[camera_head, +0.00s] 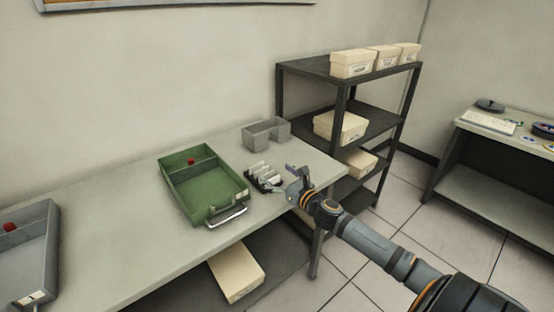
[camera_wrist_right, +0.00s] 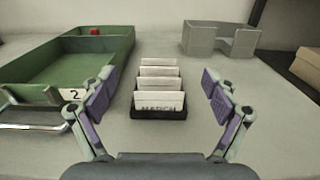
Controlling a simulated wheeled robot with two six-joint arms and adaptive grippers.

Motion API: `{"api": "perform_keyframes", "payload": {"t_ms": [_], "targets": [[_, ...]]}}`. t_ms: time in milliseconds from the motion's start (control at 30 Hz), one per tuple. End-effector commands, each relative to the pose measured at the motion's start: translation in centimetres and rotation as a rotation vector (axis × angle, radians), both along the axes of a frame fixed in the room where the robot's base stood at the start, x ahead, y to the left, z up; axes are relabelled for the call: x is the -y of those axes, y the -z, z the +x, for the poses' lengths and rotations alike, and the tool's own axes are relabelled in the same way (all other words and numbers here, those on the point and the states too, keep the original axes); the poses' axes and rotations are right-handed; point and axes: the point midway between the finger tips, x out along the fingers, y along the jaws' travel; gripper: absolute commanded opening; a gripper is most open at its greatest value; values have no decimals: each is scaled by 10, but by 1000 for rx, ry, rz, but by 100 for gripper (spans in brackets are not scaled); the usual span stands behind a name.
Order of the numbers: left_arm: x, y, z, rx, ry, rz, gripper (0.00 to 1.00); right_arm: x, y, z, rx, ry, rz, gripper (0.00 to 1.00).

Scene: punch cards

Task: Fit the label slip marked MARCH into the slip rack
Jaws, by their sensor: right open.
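The black slip rack (camera_wrist_right: 146,115) stands on the table and holds several white slips in a row. The front slip, marked MARCH (camera_wrist_right: 160,101), stands upright in the rack's front part, its lower edge partly hidden by the rack's lip. I cannot tell whether it is fully seated. My right gripper (camera_head: 280,178) is open and empty at the rack's right side in the head view. In the right wrist view its purple-padded fingers stand to either side of the rack, apart from the slips. The rack also shows in the head view (camera_head: 265,187), small. My left gripper is out of view.
A green tray (camera_head: 202,208) marked 2, with a red piece inside, lies left of the rack. A grey divided holder (camera_head: 262,141) stands behind it. A grey tray (camera_head: 48,245) is at the far left. A dark shelf unit (camera_head: 300,68) with boxes stands beyond the table.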

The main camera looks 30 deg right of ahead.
Motion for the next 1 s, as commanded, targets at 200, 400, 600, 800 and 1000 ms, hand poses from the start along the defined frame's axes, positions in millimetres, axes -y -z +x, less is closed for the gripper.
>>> {"api": "perform_keyframes", "payload": {"t_ms": [200, 400, 600, 800, 1000], "targets": [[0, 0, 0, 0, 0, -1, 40, -1, -54, 0, 2, -4, -9, 88], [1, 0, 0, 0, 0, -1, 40, 0, -72, 0, 0, -2, -3, 88], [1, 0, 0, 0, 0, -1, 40, 0, -74, 0, 1, 0, 1, 88], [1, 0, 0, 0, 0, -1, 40, 0, -74, 0, 1, -1, 0, 88], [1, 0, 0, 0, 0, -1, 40, 0, -74, 0, 1, -1, 0, 88]]}}
